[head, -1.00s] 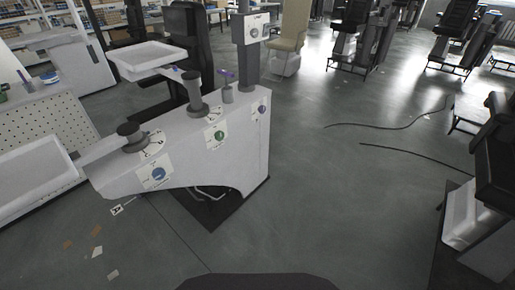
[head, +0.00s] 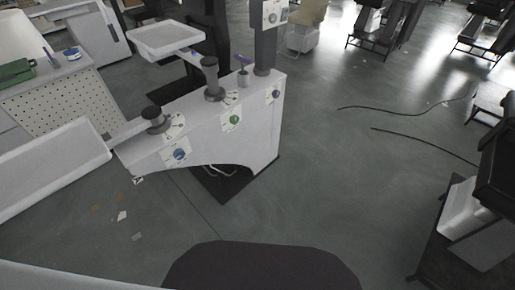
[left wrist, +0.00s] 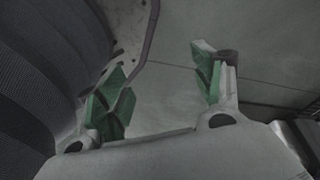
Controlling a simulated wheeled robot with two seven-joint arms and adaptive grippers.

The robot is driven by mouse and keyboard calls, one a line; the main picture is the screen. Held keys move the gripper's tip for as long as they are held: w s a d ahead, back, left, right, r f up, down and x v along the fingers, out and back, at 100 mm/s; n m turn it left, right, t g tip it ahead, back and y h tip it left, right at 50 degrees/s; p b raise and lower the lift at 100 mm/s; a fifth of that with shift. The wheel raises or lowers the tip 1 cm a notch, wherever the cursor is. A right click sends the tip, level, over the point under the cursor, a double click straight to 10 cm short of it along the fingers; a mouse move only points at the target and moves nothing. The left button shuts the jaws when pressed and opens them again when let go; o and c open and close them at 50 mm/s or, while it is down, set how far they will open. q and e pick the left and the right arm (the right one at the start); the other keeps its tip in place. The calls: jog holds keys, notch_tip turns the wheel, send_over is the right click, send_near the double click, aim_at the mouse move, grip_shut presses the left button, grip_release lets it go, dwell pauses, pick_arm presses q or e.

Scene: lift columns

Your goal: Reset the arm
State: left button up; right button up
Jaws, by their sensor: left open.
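My left gripper (left wrist: 158,78) shows in the left wrist view. Its two fingers with green pads stand well apart, and nothing is between them. A grey floor and a dark ribbed surface lie beyond them. In the head view no gripper shows. A pale strip at the bottom left edge may be part of my left arm, but I cannot tell for sure. My right gripper is in neither view.
A pale lift-column unit (head: 213,138) with dark knobs stands ahead, left of centre. White trays stand at the left (head: 52,172) and behind it (head: 165,38). Black cables (head: 405,107) lie on the floor. Dark equipment (head: 497,165) is at right.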

pick_arm(q)
jog(key=s+a+r+p, duration=0.1)
jog(key=s+a+p, duration=0.1)
jog(key=s+p, duration=0.3)
jog(key=s+a+r+g+p, duration=0.1)
jog(key=s+a+r+p, duration=0.1)
jog(key=s+p, duration=0.3)
jog(key=shift+s+r+y, duration=0.2)
jog(key=shift+s+y, duration=0.1)
jog(key=shift+s, duration=0.75)
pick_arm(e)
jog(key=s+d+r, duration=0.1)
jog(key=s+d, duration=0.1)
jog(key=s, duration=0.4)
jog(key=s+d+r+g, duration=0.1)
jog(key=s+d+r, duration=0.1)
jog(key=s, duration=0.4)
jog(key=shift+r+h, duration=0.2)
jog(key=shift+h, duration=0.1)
pick_arm(q)
jog(key=shift+a, duration=0.1)
